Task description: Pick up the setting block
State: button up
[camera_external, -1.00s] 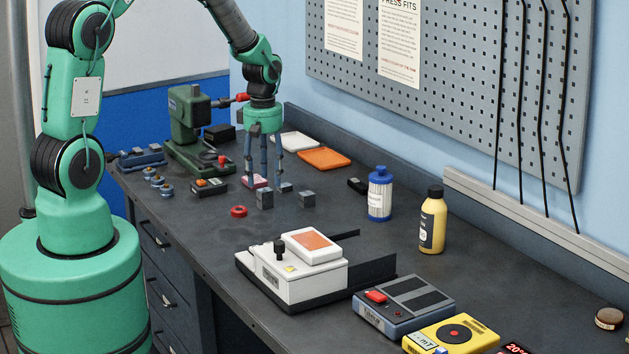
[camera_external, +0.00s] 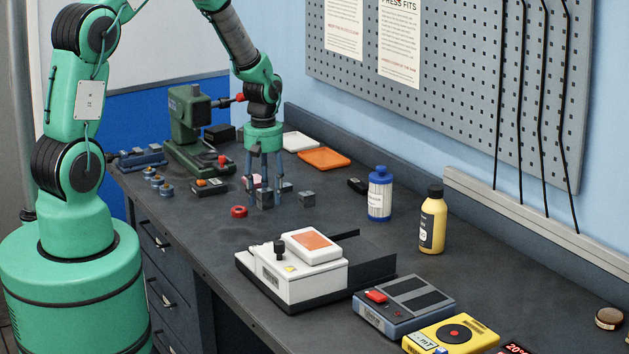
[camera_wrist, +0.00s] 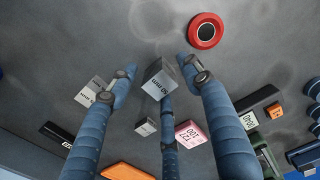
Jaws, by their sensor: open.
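Several grey metal blocks with printed labels stand on the bench; I take the tallest, marked "50 mm" in the wrist view (camera_wrist: 158,82), as the setting block. It also shows in the external view (camera_external: 265,199), upright near the red ring. My gripper (camera_external: 264,196) points straight down over it, with its blue fingers spread. In the wrist view, my gripper (camera_wrist: 158,68) has fingers left, right and behind the block. Contact is not clear. Two smaller grey blocks, one at right (camera_external: 307,199) and one behind (camera_external: 286,188), stand close by.
A red ring (camera_external: 239,211) lies just left of the block. A pink block (camera_wrist: 190,133) marked "100" sits behind the fingers. An orange tray (camera_external: 324,158) lies farther back. A white instrument (camera_external: 292,272) stands in front; the bench between is clear.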

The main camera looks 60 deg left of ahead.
aim_at(265, 190)
grip_shut()
jog(key=shift+r, duration=0.1)
dwell(0.4)
jog(key=shift+r, duration=0.85)
jog(key=shift+s+r+p, duration=0.2)
jog(key=shift+r+p, duration=0.15)
jog(key=shift+r, duration=0.6)
jog(key=s+d, duration=0.1)
jog(key=s, duration=0.4)
jog(key=s+d, duration=0.2)
jog(key=s, duration=0.2)
jog(key=s+d+r, duration=0.1)
jog(key=s+d, duration=0.1)
jog(key=s, duration=0.3)
jog(key=shift+s+d+r+p, duration=0.1)
jog(key=shift+s+d+p, duration=0.2)
jog(key=shift+p, duration=0.1)
